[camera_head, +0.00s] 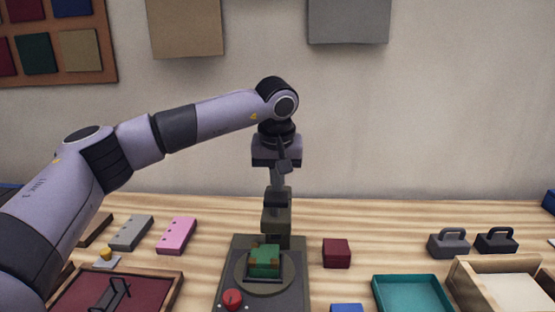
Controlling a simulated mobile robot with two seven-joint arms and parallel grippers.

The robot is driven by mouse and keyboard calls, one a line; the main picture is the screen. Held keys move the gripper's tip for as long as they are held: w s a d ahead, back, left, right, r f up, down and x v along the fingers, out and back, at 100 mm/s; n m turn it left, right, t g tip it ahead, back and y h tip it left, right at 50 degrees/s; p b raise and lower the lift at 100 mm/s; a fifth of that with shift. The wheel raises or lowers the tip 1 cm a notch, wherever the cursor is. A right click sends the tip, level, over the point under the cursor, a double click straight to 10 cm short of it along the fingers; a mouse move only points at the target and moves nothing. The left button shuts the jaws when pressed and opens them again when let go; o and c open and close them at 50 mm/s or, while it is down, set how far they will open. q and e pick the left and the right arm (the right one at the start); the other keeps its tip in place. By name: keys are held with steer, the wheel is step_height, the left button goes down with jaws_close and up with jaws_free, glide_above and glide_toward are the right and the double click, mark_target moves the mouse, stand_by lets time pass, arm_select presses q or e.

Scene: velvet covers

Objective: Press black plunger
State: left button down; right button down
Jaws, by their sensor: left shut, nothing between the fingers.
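A dark press machine (232,272) stands at the bottom centre of the table. Its olive upper block (277,220) rises at the back, and a black plunger (277,196) sits on top of that block. A green velvet-covered box (264,260) rests on the round plate in front. A red knob (232,299) is on the press's front left. My left gripper (278,183) points straight down over the plunger, shut and empty. Its tips overlap the plunger's top in the picture; I cannot tell whether they touch. My right gripper is not in view.
A dark red box (337,253) stands close right of the press. A teal tray (412,279), a wooden box (470,287) and two handled blocks (448,243) (496,240) are further right. A dark red tray (66,295) and pink block (176,235) are left.

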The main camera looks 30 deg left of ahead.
arm_select(q)
steer(key=shift+f, duration=0.5)
